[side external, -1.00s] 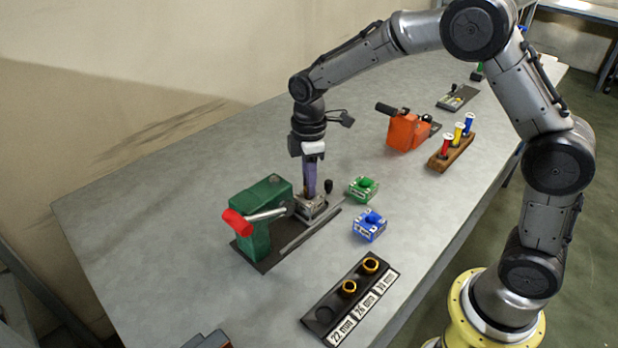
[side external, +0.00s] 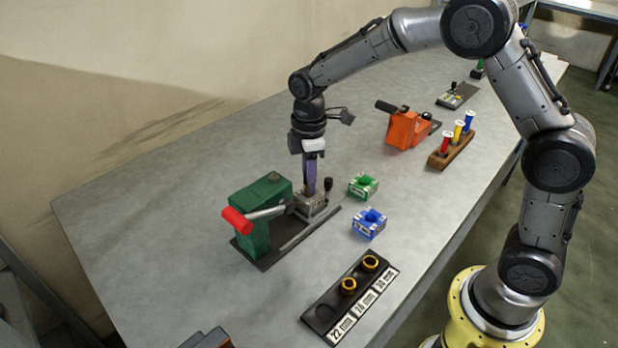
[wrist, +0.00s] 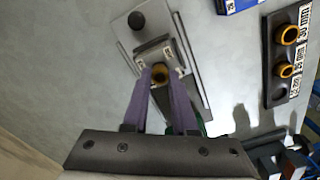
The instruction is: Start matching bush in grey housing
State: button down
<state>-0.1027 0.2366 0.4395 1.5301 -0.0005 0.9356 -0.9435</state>
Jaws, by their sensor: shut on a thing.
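The grey housing (side external: 314,208) sits on the dark base plate of the green press (side external: 262,205), beside its black knob. It also shows in the wrist view (wrist: 150,51). My gripper (side external: 309,192) points straight down at the housing, its purple fingers shut on a gold bush (wrist: 160,74). In the wrist view the bush is between the fingertips, at the housing's opening. How far it is inside is hard to tell. The side view hides the bush behind the fingers.
A black bush rack (side external: 350,300) at the front holds two gold bushes; its 22 mm place is empty. Green (side external: 363,187) and blue (side external: 368,224) housings stand right of the press. The red-handled lever (side external: 237,220) is at the left. An orange machine (side external: 402,130) stands farther back.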

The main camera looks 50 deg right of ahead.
jog(key=shift+f, duration=0.65)
dwell(1.2)
jog(key=shift+c, duration=0.3)
grip_release()
jog(key=shift+r, duration=0.1)
dwell(0.4)
jog(key=shift+r, duration=3.5)
